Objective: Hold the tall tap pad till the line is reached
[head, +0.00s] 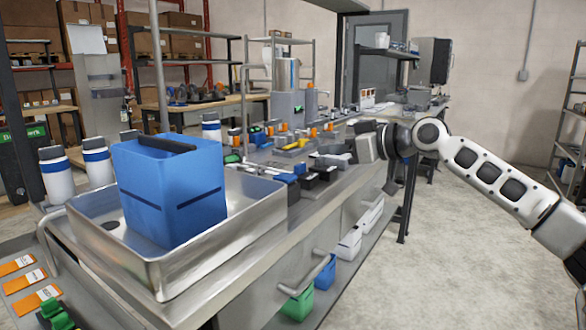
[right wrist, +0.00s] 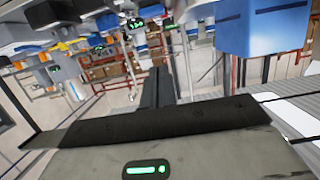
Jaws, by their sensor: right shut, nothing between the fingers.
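A blue container (head: 178,195) stands in a shallow steel basin (head: 225,245) at the left of the head view. A dark line (head: 202,197) runs across its front, and a black bar shows at its top. Its inside level is hidden. A tall thin grey pipe (head: 158,70) rises behind it; I cannot make out its pad. My right gripper (head: 362,145) is over the right side of the bench, well apart from the container. Its dark fingers (right wrist: 160,88) are shut and empty in the right wrist view, where the blue container (right wrist: 262,32) also shows. My left gripper is not in view.
White bottles with blue bands (head: 56,175) stand beside the basin. Small coloured items and black blocks (head: 318,172) crowd the bench behind it. Bins (head: 298,303) sit on the lower shelf. The floor (head: 450,250) at the right is clear.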

